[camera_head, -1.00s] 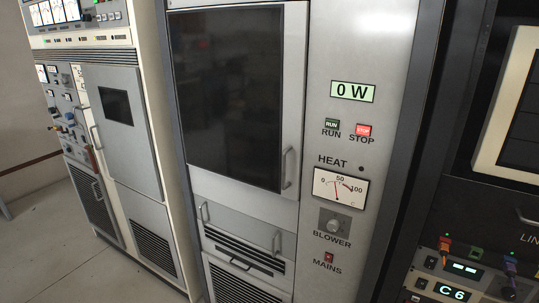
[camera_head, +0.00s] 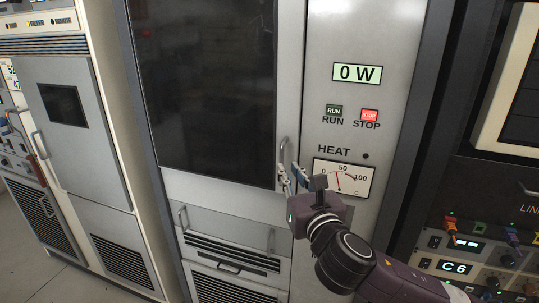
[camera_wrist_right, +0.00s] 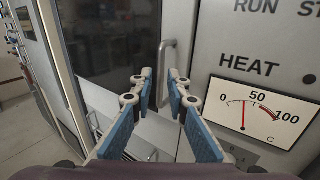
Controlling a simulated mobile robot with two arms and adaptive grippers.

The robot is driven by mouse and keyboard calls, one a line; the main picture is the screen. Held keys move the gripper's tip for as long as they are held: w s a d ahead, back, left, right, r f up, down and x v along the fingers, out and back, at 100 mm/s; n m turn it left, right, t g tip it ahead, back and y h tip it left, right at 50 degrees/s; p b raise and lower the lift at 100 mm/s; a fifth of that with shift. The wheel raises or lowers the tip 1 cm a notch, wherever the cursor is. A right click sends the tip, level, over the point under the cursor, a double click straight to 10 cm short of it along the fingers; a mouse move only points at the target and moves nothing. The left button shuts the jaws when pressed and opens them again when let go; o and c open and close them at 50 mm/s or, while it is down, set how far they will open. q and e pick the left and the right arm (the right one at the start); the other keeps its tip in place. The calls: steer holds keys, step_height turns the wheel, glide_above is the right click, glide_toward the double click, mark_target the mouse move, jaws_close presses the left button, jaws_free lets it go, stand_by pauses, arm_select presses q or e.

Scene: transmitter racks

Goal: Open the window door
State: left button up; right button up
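The window door (camera_head: 210,85) is a tall dark glass pane in a light grey frame, and it looks closed. Its vertical metal handle (camera_head: 284,155) is at the lower right of the frame. My right gripper (camera_head: 290,174) is at the handle's lower part in the head view. In the right wrist view, the open blue-padded fingers (camera_wrist_right: 160,80) point toward the handle (camera_wrist_right: 164,72), which shows between and beyond the fingertips. I cannot tell whether they touch it. My left gripper is not in view.
Right of the door is a fixed panel with a 0 W display (camera_head: 357,73), RUN button (camera_head: 334,111), STOP button (camera_head: 370,116) and heat gauge (camera_head: 345,178), close to my right gripper. A drawer-like panel with handles (camera_head: 225,224) lies below the door.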

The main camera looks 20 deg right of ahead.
mark_target(282, 157)
steer(key=w, duration=0.2)
steer(key=w+p, duration=0.1)
steer(key=w, duration=0.3)
steer(key=shift+w+d+r+p, duration=0.1)
steer(key=shift+w+r+p, duration=0.1)
steer(key=shift+r+p, duration=0.15)
steer(key=shift+w, duration=0.45)
steer(key=shift+f, duration=0.1)
jaws_close()
